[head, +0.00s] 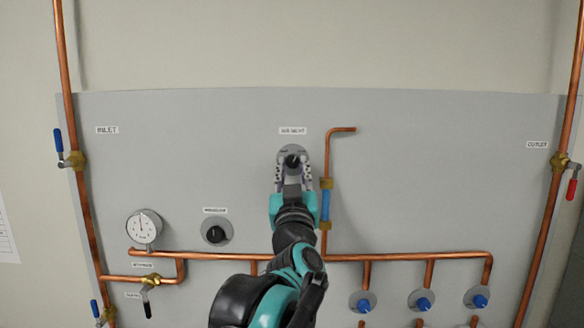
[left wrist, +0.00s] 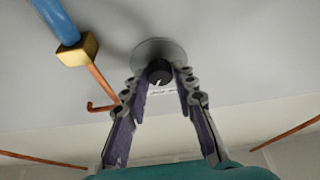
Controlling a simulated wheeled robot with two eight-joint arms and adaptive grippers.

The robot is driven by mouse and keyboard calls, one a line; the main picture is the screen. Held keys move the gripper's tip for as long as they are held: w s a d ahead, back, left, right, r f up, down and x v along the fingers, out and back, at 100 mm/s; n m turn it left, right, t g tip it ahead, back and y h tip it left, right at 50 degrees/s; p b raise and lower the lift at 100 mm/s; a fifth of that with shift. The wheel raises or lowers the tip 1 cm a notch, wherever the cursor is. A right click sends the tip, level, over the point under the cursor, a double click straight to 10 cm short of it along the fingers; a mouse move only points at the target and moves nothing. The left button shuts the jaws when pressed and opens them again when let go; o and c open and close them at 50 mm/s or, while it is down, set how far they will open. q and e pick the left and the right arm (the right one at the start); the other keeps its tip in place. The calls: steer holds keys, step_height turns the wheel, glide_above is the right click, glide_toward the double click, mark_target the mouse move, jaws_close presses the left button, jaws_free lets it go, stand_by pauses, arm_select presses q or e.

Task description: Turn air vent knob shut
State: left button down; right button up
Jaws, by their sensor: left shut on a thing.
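The air vent knob (head: 292,161) is a black knob on a round grey plate, under the "AIR VENT" label (head: 292,131) on the grey panel. In the left wrist view the knob (left wrist: 159,72) shows a white mark on its face. My left gripper (head: 292,174) reaches up to it from below, with its fingers on either side of the knob. The left wrist view shows the gripper (left wrist: 160,82) with its fingertips beside the knob, shut on it. The fingers partly cover the plate. My right gripper is not in view.
A copper pipe with a blue section (head: 326,205) runs close to the right of my left gripper. Another black knob (head: 215,234) and a round gauge (head: 145,226) are at the lower left. Blue valves (head: 423,303) are at the lower right. The upper panel is clear.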

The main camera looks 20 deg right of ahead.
arm_select(q)
steer(key=n+y, duration=0.1)
steer(key=n, duration=0.1)
steer(key=n+y+p, duration=0.1)
steer(key=n, duration=0.1)
steer(key=shift+d+r, duration=0.1)
steer(key=shift+d, duration=0.1)
steer(key=n+y, duration=0.1)
steer(key=n, duration=0.1)
steer(key=n+y+p, duration=0.1)
steer(key=n, duration=0.2)
steer(key=shift+s+d+r+y, duration=0.1)
steer(key=shift+y, duration=0.2)
steer(key=n+y+p, duration=0.1)
steer(key=n, duration=0.2)
steer(key=n+g+y+p, duration=0.1)
steer(key=n, duration=0.1)
steer(key=shift+d+r+n+g+p, duration=0.1)
steer(key=shift+r+n+g+p, duration=0.1)
steer(key=shift+n+g+p, duration=0.15)
steer(key=shift+n+g+y+p, duration=0.4)
steer(key=shift+n+g+p, duration=0.45)
steer(key=shift+n, duration=1.2)
steer(key=c, duration=1.2)
jaws_free()
steer(key=shift+s, duration=0.15)
steer(key=s+d, duration=0.1)
steer(key=s, duration=1)
steer(key=shift+s+f, duration=0.35)
steer(key=shift+f, duration=0.1)
